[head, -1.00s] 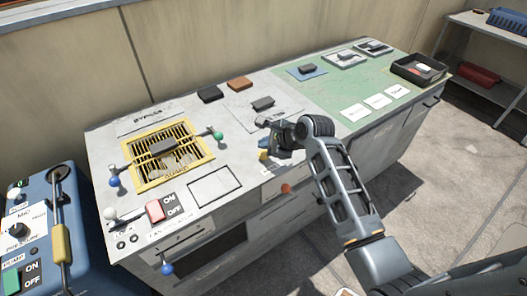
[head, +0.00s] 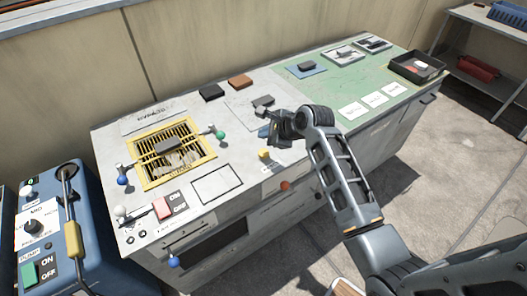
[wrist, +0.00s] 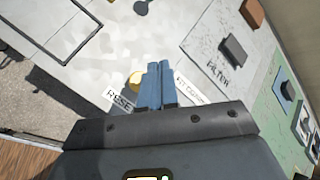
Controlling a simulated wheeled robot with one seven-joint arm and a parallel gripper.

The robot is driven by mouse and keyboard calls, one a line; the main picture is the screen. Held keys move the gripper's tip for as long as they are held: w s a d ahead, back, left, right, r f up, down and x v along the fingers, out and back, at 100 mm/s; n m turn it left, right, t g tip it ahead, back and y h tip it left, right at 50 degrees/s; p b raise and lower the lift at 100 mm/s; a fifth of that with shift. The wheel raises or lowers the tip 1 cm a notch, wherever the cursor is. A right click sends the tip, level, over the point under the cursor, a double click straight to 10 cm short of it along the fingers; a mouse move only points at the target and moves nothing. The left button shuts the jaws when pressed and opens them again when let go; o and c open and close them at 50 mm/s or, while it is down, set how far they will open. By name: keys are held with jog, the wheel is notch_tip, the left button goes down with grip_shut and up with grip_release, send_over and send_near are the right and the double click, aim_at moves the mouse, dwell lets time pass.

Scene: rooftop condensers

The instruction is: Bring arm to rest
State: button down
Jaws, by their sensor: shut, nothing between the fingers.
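My gripper (head: 270,134) is above the front middle of the grey bench (head: 120,165), near a yellow knob (head: 264,155). In the wrist view its two blue fingers (wrist: 157,84) are together with nothing between them. The yellow knob (wrist: 135,78) shows just left of the fingertips, beside a label reading "RESE", the rest of it hidden by my gripper. I cannot tell how high the fingers are above the bench top. My arm reaches in from the lower right and is bent.
A yellow-framed grille (head: 140,181) with a dark block lies on the bench's left part. A green mat (head: 330,93) with white cards and a black tray (head: 418,68) are at right. A blue pump unit (head: 90,230) stands at left. Open floor (head: 420,190) lies right of the bench.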

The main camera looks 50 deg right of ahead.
dwell(0.4)
jog(key=s+a+f+n+t+h, duration=0.2)
jog(key=s+a+n, duration=1.1)
jog(key=s, duration=0.6)
jog(key=s+a+r+n+t+y, duration=0.1)
jog(key=s+a+r+n+t, duration=0.1)
jog(key=s+a+r+n, duration=0.2)
jog(key=s+a+r+n+t+y, duration=0.1)
jog(key=s+a+r+n, duration=0.4)
jog(key=s+r+n, duration=0.5)
jog(key=s+r, duration=0.3)
jog(key=shift+s+a+r+n+t+y, duration=0.15)
jog(key=shift+a+r+n+t+y, duration=0.15)
jog(key=shift+n+t, duration=0.1)
